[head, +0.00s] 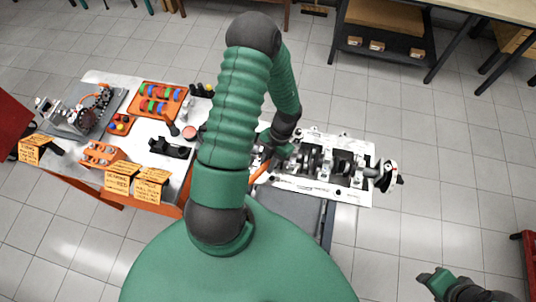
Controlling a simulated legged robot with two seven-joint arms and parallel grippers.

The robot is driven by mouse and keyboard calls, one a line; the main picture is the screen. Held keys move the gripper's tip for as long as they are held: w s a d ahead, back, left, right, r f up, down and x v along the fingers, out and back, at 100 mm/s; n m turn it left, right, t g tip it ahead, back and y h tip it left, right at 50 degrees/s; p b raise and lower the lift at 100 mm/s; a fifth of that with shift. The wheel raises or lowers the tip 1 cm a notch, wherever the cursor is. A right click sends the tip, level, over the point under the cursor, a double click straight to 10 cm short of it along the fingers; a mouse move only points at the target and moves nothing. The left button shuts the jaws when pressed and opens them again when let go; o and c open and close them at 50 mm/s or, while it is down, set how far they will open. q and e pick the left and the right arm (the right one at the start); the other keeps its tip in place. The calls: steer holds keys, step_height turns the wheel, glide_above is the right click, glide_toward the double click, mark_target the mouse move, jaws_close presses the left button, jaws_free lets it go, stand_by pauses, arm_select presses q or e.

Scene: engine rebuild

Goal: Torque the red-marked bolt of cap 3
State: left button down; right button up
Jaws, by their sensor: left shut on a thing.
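The engine block (347,187), a pale block with a dark crankshaft and bearing caps (315,160) across it, lies on the bench at centre right. My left arm arches up and over, and my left gripper (276,150) is down at the block's left part. It is shut on an orange tool (261,172), of which only a slanted piece shows; the arm hides the rest. The red-marked bolt and the number of each cap cannot be made out. My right gripper (430,281) is low at the bottom right, away from the bench; its jaws are unclear.
The bench's left part holds an orange tray (159,99) of coloured parts, a grey tray with an engine part (78,112), a black holder (170,148) and orange signs (152,184). A shelf table (380,42) stands behind.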

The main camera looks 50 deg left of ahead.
arm_select(q)
steer(key=shift+f, duration=0.5)
stand_by(0.4)
steer(key=shift+a, duration=0.15)
steer(key=shift+s+a+m, duration=0.15)
steer(key=shift+a+m, duration=0.45)
steer(key=shift+a, duration=0.05)
steer(key=shift+a, duration=0.1)
stand_by(0.4)
steer(key=shift+a+m+y+p, duration=0.4)
steer(key=shift+a+m+p, duration=0.1)
steer(key=shift+a+m, duration=0.15)
steer(key=shift+a, duration=0.15)
steer(key=shift+a+m+y+p, duration=0.3)
steer(key=shift+a+m, duration=0.25)
steer(key=shift+a, duration=0.2)
steer(key=shift+a, duration=0.15)
